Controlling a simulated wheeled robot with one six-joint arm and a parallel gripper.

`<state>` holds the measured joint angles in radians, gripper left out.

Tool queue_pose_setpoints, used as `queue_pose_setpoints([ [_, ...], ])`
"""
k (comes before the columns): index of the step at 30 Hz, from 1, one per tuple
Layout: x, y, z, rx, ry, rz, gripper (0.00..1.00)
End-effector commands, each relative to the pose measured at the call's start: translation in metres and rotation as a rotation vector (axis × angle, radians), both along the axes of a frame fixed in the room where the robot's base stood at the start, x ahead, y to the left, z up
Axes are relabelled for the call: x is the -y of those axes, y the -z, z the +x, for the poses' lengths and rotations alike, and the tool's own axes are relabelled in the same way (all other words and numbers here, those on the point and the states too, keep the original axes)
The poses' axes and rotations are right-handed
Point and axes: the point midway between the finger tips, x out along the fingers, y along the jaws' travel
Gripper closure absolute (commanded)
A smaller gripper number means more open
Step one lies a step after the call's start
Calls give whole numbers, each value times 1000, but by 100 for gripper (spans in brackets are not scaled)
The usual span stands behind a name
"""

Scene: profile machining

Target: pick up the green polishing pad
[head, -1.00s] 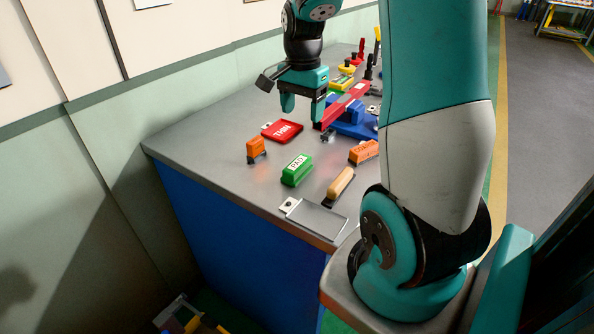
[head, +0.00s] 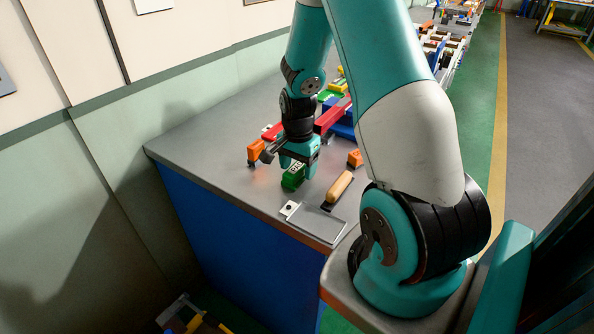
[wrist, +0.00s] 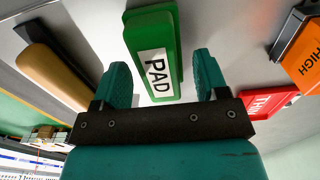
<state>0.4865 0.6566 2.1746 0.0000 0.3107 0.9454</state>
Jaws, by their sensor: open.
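The green polishing pad (head: 292,178), a green block with a white label reading PAD, lies on the grey workbench. My gripper (head: 297,167) is just above and behind it and partly covers it in the head view. In the wrist view the pad (wrist: 153,40) shows between my two teal fingers (wrist: 163,80), with a gap on each side, wider on the right. The fingers are open and hold nothing. I cannot tell how far above the pad the fingertips are.
A wooden-handled brush (head: 339,187) lies close to the pad's right. Orange blocks stand left (head: 255,150) and right (head: 355,158). A grey plate (head: 316,224) lies near the front edge. A red item (wrist: 268,104) labelled TURN is partly hidden.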

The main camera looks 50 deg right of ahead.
Motion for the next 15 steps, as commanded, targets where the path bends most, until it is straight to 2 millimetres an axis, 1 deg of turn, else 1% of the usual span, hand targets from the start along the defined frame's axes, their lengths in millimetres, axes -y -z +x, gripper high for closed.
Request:
queue_pose_setpoints([
  [7, 0, 3, 0, 1, 0, -1, 33],
  [8, 0, 3, 0, 1, 0, -1, 38],
  [9, 0, 3, 0, 1, 0, -1, 47],
  [14, 0, 3, 0, 1, 0, 0, 84],
  [15, 0, 3, 0, 1, 0, 0, 86],
])
